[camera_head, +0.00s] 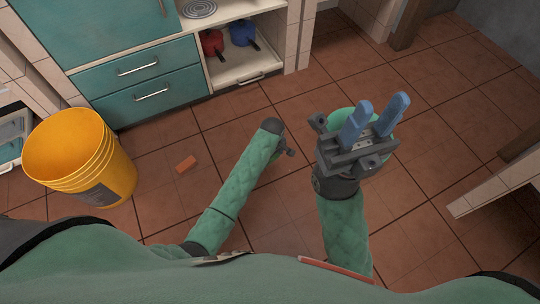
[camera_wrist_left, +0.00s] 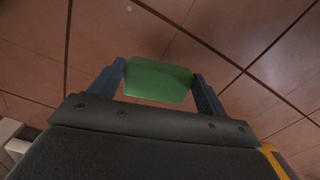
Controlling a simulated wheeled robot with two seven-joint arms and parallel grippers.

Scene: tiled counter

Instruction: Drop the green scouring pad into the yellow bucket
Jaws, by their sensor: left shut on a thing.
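The green scouring pad (camera_wrist_left: 160,84) is held between the two blue fingers of my left gripper (camera_wrist_left: 158,70) in the left wrist view, with tiled floor beyond it. In the head view my left arm reaches out over the floor, and its fingers and the pad are hidden by the wrist. The yellow bucket (camera_head: 68,150) stands upright on the floor at the left of the head view, well left of that wrist. Its visible inside looks empty, but its bottom is hidden. My right gripper (camera_head: 384,102) is open and empty, its blue fingers apart.
Teal drawers (camera_head: 145,82) and an open shelf with a red pot (camera_head: 212,42) and a blue pot (camera_head: 242,33) stand behind. A pale wooden piece of furniture (camera_head: 490,192) is at the right.

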